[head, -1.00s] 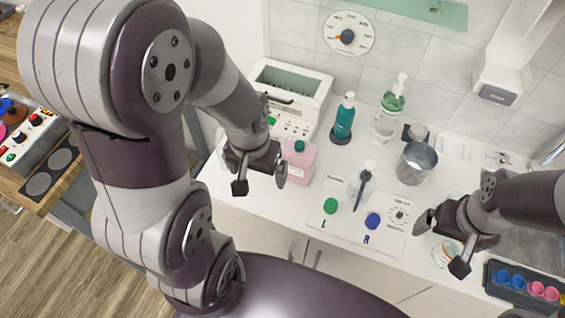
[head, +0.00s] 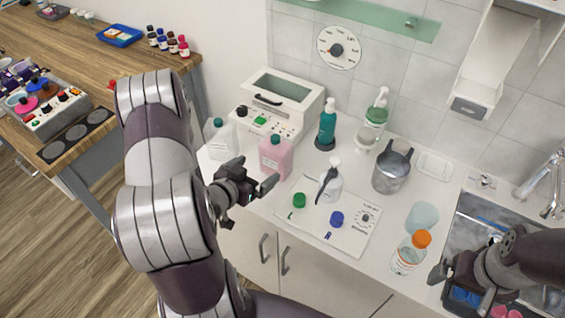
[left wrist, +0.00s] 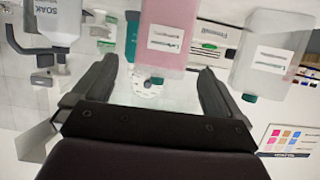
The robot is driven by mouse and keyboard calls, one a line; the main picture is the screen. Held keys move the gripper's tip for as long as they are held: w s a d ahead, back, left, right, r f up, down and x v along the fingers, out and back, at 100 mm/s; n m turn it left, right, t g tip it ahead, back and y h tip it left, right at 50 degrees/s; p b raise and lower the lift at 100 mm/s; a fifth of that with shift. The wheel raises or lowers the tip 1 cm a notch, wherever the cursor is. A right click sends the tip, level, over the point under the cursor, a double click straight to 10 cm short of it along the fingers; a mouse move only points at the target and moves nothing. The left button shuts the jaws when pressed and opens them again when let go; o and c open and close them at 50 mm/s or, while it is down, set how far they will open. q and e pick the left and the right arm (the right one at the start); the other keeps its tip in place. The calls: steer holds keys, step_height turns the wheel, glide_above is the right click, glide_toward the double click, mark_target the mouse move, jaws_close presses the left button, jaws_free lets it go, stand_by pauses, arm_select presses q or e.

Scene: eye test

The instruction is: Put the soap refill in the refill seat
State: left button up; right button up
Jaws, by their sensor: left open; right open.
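A pink bottle with a green cap (head: 276,157) stands on the counter; its label is unreadable. Beside it is a clear bottle with a green cap (head: 219,138). I cannot tell which one is the soap refill. My left gripper (head: 258,192) is open just in front of the pink bottle. In the left wrist view, the pink bottle (left wrist: 172,40) shows beyond and between the open fingers (left wrist: 155,95), and the clear bottle (left wrist: 272,55) is off to the right. My right gripper (head: 460,288) is open and empty by the sink. I cannot make out the refill seat.
A white pump bottle (head: 331,182) stands on a panel (head: 318,228) with a green and a blue button. An orange-capped bottle (head: 408,255) is at right.

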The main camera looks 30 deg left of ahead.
mark_target(271, 160)
arm_select(q)
steer(key=w, duration=0.1)
steer(key=w+f, duration=0.1)
steer(key=w, duration=0.1)
steer(key=w+a+f, duration=0.1)
steer(key=shift+w, duration=0.15)
steer(key=w, duration=0.1)
steer(key=w+d+f+p, duration=0.1)
steer(key=shift+w+d, duration=0.25)
steer(key=shift+w, duration=0.1)
steer(key=x, duration=0.4)
steer(key=shift+a+f+p, duration=0.3)
steer(key=shift+a+f, duration=0.05)
steer(key=shift+f, duration=0.1)
steer(key=shift+d, duration=0.1)
arm_select(e)
steer(key=shift+w+a+r, duration=0.1)
steer(key=shift+a+r, duration=0.1)
steer(key=shift+r, duration=0.25)
steer(key=shift+w+a+r, duration=0.1)
steer(key=shift+a+r, duration=0.1)
steer(key=shift+r, duration=0.2)
